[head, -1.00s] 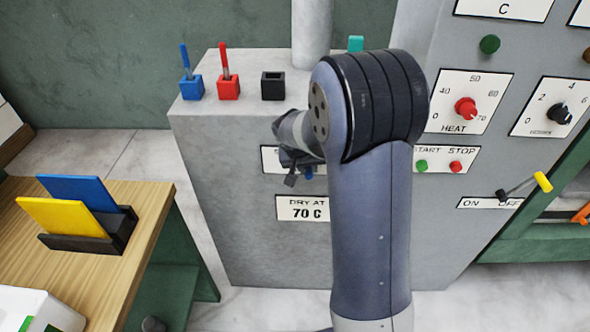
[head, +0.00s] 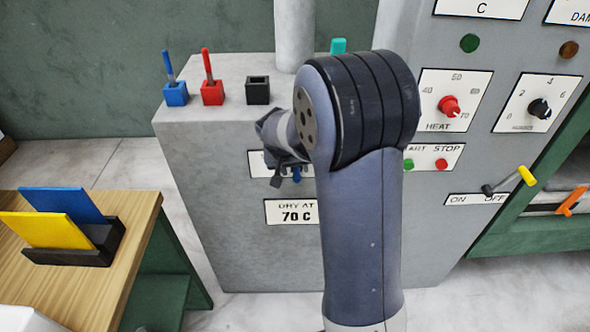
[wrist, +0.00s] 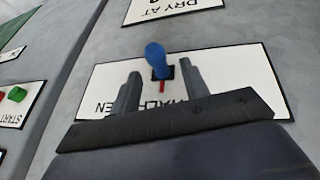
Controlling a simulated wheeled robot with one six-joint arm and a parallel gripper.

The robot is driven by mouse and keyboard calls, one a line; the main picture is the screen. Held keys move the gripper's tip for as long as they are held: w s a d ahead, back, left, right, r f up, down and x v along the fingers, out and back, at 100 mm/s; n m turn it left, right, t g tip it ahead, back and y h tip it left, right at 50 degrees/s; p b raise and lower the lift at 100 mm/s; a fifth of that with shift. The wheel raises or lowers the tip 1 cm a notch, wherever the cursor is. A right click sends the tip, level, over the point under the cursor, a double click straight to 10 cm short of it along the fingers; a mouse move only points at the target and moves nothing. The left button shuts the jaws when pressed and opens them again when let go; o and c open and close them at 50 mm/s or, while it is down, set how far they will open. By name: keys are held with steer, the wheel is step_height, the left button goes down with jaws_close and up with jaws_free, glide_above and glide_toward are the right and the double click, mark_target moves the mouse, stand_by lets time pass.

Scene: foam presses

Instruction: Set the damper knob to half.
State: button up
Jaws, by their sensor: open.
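The blue knob (wrist: 156,60) sits on a black base on a white lettered plate (wrist: 255,65), with a red mark beside the base. The plate's upside-down lettering is partly covered by my gripper; a word like HALF shows near the red mark. In the head view the blue knob (head: 297,174) shows just below my gripper (head: 281,162), and the plate is mostly hidden by my arm. In the wrist view my gripper (wrist: 160,80) is open, with one finger on each side of the knob and gaps visible between them.
A DRY AT 70 C sign (head: 291,212) is below the plate. START and STOP buttons (head: 425,164), a red HEAT knob (head: 449,106) and a black knob (head: 539,108) are to the right.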

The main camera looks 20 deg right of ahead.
steer(key=v, duration=0.9)
steer(key=shift+s, duration=0.1)
steer(key=x, duration=1)
steer(key=shift+f, duration=0.15)
steer(key=shift+d+f, duration=0.1)
steer(key=shift+f, duration=0.2)
steer(key=shift+w+a+r, duration=0.1)
steer(key=shift+w+a, duration=0.25)
steer(key=shift+a, duration=0.1)
steer(key=shift+s+d, duration=0.1)
